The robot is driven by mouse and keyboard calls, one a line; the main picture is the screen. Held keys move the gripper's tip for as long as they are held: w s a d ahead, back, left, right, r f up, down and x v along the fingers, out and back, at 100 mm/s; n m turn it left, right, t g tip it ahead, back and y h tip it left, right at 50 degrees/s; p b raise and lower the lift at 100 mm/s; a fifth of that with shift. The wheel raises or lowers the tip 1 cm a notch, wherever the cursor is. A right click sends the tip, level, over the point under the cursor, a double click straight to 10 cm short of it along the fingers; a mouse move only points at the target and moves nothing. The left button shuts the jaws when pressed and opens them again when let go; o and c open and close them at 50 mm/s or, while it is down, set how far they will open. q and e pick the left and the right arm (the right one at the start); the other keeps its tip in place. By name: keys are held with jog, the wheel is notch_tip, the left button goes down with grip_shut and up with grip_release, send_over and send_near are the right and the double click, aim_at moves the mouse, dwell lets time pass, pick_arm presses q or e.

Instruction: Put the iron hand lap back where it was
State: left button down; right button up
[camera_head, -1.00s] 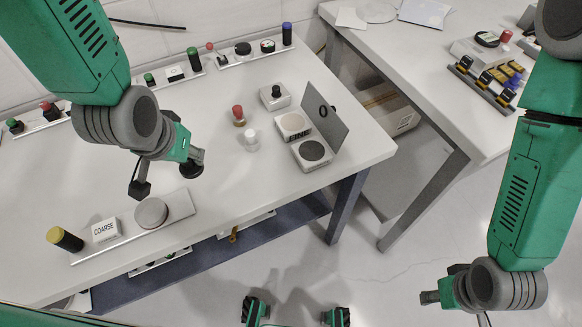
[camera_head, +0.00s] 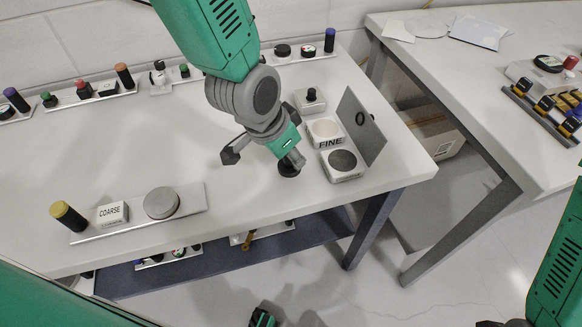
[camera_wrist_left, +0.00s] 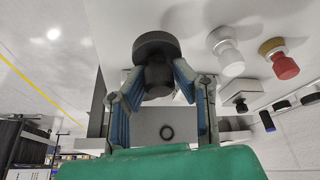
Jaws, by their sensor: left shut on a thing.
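My left gripper (camera_head: 291,159) is shut on the iron hand lap (camera_head: 289,170), a dark round disc with a dark knob. In the left wrist view the hand lap (camera_wrist_left: 157,45) sits between both fingers of the gripper (camera_wrist_left: 158,80). In the head view it is over the white table, just left of the dark-topped block (camera_head: 342,161); whether it touches the table I cannot tell. The block labelled FINE (camera_head: 325,132) stands just behind. My right gripper (camera_head: 505,323) is mostly cut off at the bottom edge.
An upright grey panel (camera_head: 362,126) with a dark ring stands right of the blocks. A tray (camera_head: 190,196) at the front left holds a COARSE block (camera_head: 112,213), a grey disc (camera_head: 161,203) and a yellow-capped cylinder (camera_head: 68,215). The table's middle is clear.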

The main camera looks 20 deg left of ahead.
aim_at(292, 168)
pick_arm(q)
jog(key=f, duration=0.3)
jog(key=shift+d+f+b, duration=0.3)
jog(key=shift+a, duration=0.1)
jog(key=shift+a, duration=0.1)
jog(key=c, duration=1.3)
grip_release()
jog(key=shift+f, duration=0.1)
